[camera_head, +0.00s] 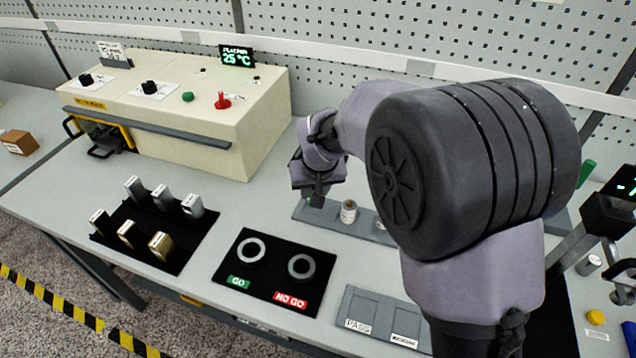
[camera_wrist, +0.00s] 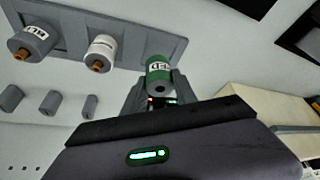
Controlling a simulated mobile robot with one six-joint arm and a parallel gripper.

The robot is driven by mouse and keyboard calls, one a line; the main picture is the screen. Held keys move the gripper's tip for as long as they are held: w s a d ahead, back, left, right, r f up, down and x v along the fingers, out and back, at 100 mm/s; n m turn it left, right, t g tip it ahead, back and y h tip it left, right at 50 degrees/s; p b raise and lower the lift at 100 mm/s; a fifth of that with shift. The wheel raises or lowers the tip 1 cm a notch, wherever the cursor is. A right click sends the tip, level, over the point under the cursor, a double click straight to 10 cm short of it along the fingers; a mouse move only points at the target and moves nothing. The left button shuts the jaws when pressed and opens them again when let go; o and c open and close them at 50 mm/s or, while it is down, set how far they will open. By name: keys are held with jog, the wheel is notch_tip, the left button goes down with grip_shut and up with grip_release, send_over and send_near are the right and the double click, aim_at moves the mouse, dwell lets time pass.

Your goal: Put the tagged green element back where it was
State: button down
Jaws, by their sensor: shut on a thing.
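The green element (camera_wrist: 158,70) is a small cylinder with a white tag. My gripper (camera_wrist: 157,92) is shut on it. In the wrist view the tray (camera_wrist: 72,20) also bears a white element (camera_wrist: 102,50) and a grey tagged element (camera_wrist: 36,42). The white one (camera_head: 348,211) stands to the right of my gripper in the head view. I cannot tell whether the green element touches the tray.
A black mat with a GO ring (camera_head: 251,250) and a NO GO ring (camera_head: 301,266) lies in front. A two-part grey tray (camera_head: 371,312) is nearer. Metal blocks (camera_head: 161,245) stand on a mat at left. A cream machine (camera_head: 215,105) stands behind. My arm hides the tray's right side.

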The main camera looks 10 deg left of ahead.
jog(key=b+x, duration=0.2)
jog(key=x, duration=0.2)
jog(key=shift+s+f, duration=0.1)
jog(key=shift+d, duration=0.1)
jog(key=c, duration=1)
grip_release()
